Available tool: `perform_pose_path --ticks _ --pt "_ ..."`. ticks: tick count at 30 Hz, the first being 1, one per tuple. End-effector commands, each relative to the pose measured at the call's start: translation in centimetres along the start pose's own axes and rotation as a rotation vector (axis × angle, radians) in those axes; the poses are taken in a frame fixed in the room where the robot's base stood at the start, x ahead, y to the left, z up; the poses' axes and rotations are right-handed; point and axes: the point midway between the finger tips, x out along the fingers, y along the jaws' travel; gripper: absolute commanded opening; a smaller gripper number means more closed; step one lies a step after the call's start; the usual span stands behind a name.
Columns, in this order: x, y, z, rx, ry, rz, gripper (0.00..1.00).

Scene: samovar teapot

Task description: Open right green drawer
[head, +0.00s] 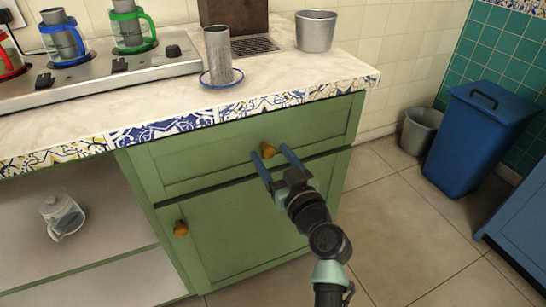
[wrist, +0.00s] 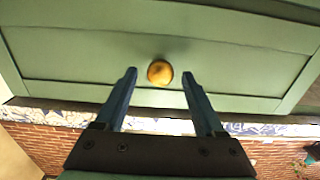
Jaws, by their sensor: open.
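The green drawer (head: 215,154) is in the upper part of the cabinet under the counter, and it looks closed. Its round brass-coloured knob (head: 268,150) sits on the middle of the drawer front. My gripper (head: 268,165) is at the drawer front with its two blue fingers apart, close to the knob. In the wrist view the drawer front (wrist: 80,55) fills the top, and the knob (wrist: 160,72) shows between and just past the fingertips of my gripper (wrist: 160,82). Nothing is held. I cannot tell whether a finger touches the drawer front.
A green cabinet door (head: 240,230) with its own knob (head: 180,228) is below. Open shelving with a glass jug (head: 62,215) is at left. The counter (head: 150,108) carries a metal cylinder (head: 218,55) and a stove (head: 90,80). A blue bin (head: 475,140) stands right; floor before it is clear.

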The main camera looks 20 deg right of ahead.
Motion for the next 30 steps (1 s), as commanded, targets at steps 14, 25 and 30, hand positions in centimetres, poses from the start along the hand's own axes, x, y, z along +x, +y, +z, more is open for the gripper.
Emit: perform_pose_path --ticks 14,25,30 --pt "-0.01 -0.01 -0.03 0.0 0.0 0.0 0.22" --pt "-0.03 0.01 -0.02 0.0 0.0 0.0 0.0" --pt "-0.03 0.01 -0.02 0.0 0.0 0.0 0.0"
